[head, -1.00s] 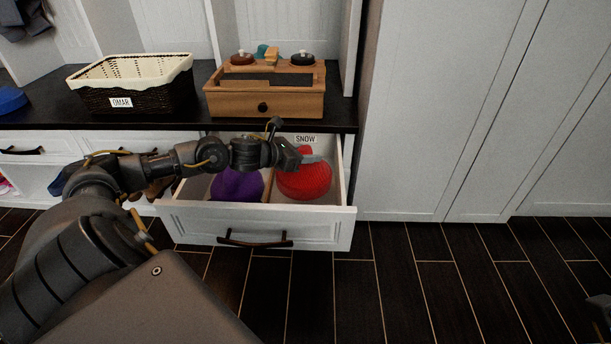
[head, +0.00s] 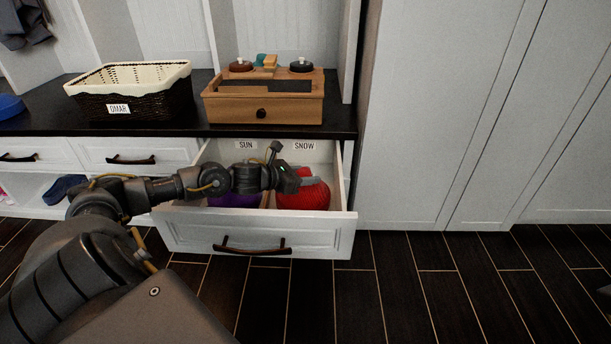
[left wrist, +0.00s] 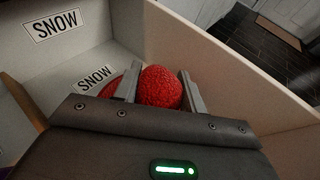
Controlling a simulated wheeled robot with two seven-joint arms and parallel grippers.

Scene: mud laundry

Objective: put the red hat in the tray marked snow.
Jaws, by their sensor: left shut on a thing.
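The red hat (head: 303,194) is in the right half of the open drawer, below the SNOW label (head: 304,146). My left gripper (head: 312,182) reaches over the drawer and is shut on it. In the left wrist view the red hat's rounded top (left wrist: 161,88) sits between the two fingers of the left gripper (left wrist: 160,92). Two SNOW labels show there, one on the drawer wall (left wrist: 55,25) and one lower down (left wrist: 94,78). Whether the hat touches the bottom is hidden. My right gripper is not clearly in view.
The open white drawer (head: 200,238) also holds a purple hat (head: 235,201) in its left half, under the SUN label (head: 246,145). A wicker basket (head: 150,104) and a wooden box (head: 230,108) stand on the dark counter above. Tall white cabinets (head: 430,110) stand at the right.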

